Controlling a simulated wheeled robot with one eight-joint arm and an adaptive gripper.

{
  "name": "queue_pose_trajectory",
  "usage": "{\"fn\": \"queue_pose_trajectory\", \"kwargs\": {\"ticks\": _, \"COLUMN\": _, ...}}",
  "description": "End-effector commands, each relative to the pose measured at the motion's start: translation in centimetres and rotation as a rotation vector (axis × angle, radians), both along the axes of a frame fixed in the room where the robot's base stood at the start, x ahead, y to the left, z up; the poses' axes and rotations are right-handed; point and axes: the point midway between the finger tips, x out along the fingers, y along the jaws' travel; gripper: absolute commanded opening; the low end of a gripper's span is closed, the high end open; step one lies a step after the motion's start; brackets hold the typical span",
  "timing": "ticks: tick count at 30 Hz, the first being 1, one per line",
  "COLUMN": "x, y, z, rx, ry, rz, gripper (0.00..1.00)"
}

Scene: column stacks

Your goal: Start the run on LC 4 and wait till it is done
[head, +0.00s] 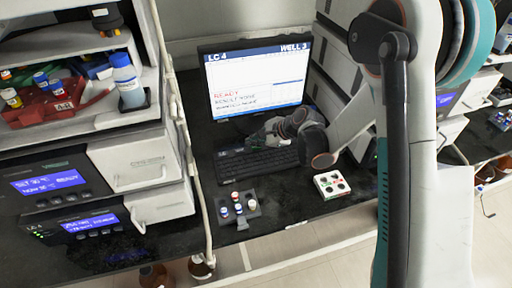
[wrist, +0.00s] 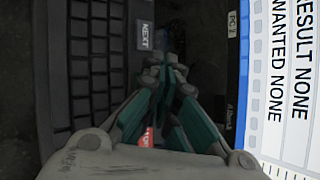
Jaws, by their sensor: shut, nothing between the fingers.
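The monitor (head: 255,85) in the head view shows "LC 4", "WELL 3", a red line that seems to read "READY", and lines below it. In the wrist view the screen (wrist: 290,90) reads "RESULT NONE" and "WANTED NONE". A black keyboard (head: 255,163) lies in front of the monitor and also shows in the wrist view (wrist: 88,60). A key labelled "NEXT" (wrist: 146,36) lies beyond my fingertips. A red key (wrist: 146,138) is partly hidden by my fingers. My gripper (head: 258,137) is shut and empty over the keyboard's far side; contact cannot be told.
A dark rack (head: 236,222) of vials and a white tray (head: 331,195) stand in front of the keyboard. Instrument stacks flank the monitor. A blue-capped bottle (head: 127,80) stands on the left stack. Cables hang along the left stack's edge.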

Motion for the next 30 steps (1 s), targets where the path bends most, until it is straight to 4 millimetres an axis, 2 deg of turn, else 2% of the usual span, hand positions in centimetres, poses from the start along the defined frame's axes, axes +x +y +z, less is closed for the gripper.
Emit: {"fn": "queue_pose_trajectory", "kwargs": {"ticks": 30, "x": 0.01, "y": 0.0, "z": -0.82, "rx": 0.0, "ry": 0.0, "rz": 0.0, "gripper": 0.0}}
